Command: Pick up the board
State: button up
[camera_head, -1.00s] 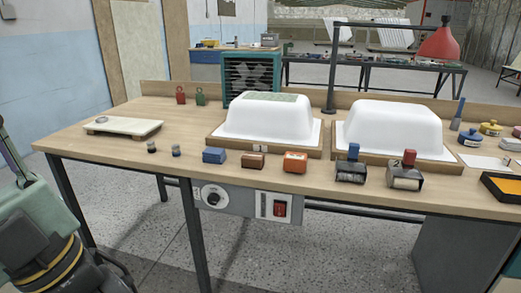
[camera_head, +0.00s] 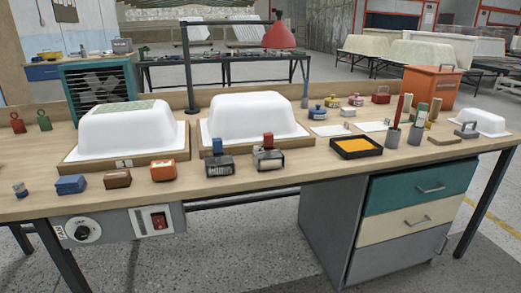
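The pale board with a small round item on it, seen earlier at the left end of the workbench (camera_head: 270,182), is out of view now. A small flat brown board (camera_head: 452,140) lies on the bench toward the right, just left of a small white shell. I cannot tell which board the task names. Two white tub shells stand upside down on wooden bases, the left shell (camera_head: 130,130) with a greenish patch on top and the right shell (camera_head: 248,117) plain. My gripper is not in view.
Several coloured blocks, such as an orange block (camera_head: 163,170), line the front edge. A black tray with orange content (camera_head: 356,147) and upright tools in cups (camera_head: 417,124) stand right of centre. A drawer cabinet (camera_head: 400,215) fills the space below right.

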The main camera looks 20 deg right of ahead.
aim_at(445, 139)
jog(key=z, duration=0.5)
jog(key=l+z, duration=0.15)
jog(key=z, duration=0.85)
